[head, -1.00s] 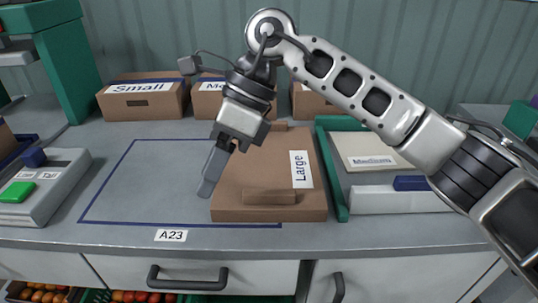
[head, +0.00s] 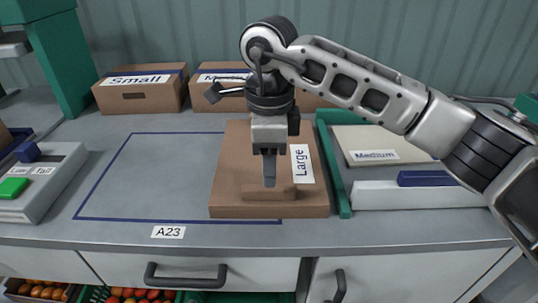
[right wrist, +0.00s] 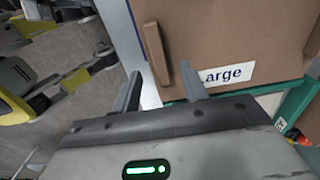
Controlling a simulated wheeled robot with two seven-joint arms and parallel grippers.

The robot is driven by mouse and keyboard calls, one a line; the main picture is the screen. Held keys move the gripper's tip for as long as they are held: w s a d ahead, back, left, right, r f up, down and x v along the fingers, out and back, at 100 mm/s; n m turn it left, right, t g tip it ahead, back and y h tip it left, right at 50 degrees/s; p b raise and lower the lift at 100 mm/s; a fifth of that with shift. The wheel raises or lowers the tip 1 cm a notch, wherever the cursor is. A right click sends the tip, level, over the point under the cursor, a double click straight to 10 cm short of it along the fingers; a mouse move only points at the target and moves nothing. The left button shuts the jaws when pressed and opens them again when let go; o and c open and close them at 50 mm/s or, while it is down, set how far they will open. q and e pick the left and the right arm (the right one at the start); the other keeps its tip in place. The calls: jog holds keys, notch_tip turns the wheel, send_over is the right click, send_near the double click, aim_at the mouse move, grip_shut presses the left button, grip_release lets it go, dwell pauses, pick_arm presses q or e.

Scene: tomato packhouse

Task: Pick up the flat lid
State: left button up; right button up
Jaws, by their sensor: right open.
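Whether the fingers touch the grip cannot be told. My left gripper is out of view.
A green-edged rack (head: 334,175) with a "Medium" lid (head: 375,143) stands close right. Cardboard boxes (head: 140,97) line the back. A grey device with a green button (head: 13,188) sits at left.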

notch_tip(320, 180, down, 5)
jog(key=shift+s+f+p, duration=0.1)
jog(key=shift+p, duration=0.2)
grip_shut()
